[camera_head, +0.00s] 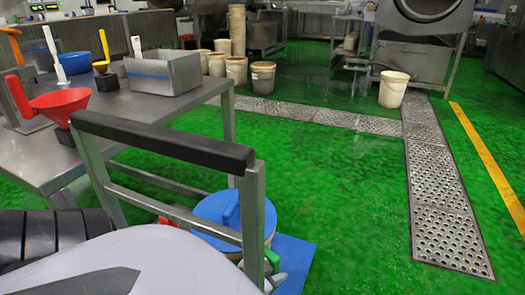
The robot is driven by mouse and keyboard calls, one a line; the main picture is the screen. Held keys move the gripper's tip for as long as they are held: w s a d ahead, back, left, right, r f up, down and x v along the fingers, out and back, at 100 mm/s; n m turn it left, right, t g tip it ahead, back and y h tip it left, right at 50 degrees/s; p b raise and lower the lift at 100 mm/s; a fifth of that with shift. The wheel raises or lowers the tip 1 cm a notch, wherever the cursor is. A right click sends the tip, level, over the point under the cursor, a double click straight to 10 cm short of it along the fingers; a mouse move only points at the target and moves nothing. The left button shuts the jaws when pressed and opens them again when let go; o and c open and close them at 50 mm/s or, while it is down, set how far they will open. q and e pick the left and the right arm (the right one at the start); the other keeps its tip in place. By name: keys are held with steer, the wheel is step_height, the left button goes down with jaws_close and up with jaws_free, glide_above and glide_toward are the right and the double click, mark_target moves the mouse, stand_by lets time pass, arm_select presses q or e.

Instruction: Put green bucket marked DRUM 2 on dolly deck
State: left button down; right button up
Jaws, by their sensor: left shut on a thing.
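No whole green bucket and no DRUM 2 marking can be made out. A small green part (272,259) shows low beside a grey upright, close to a pale bucket (269,228) with a blue lid (213,206). Whether the green part belongs to that bucket, I cannot tell. A flat blue surface, seemingly the dolly deck (297,262), shows under and beside the bucket. A metal frame with a black top bar (160,141) stands in front and covers part of the bucket. My left gripper is shut, but its fingertips and what they hold are mostly hidden low in the view. My right gripper does not show.
A steel table (130,108) at left holds a red funnel (60,103) and a steel box (163,75). Several pale buckets stand behind it; another (393,88) stands near the drum machine (420,50). Green floor right of the deck is clear, with a drain grating (440,205).

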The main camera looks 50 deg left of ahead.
arm_select(q)
steer(key=shift+w+a+r, duration=0.15)
step_height(320, 180, down, 20)
steer(key=b, duration=1.1)
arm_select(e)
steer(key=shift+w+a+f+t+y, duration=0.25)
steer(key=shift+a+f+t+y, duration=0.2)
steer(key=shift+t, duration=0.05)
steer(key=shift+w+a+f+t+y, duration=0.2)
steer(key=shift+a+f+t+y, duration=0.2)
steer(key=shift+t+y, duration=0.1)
arm_select(q)
steer(key=shift+r, duration=0.15)
steer(key=c, duration=1.2)
jaws_free()
steer(key=shift+f, duration=0.3)
steer(key=o, duration=0.4)
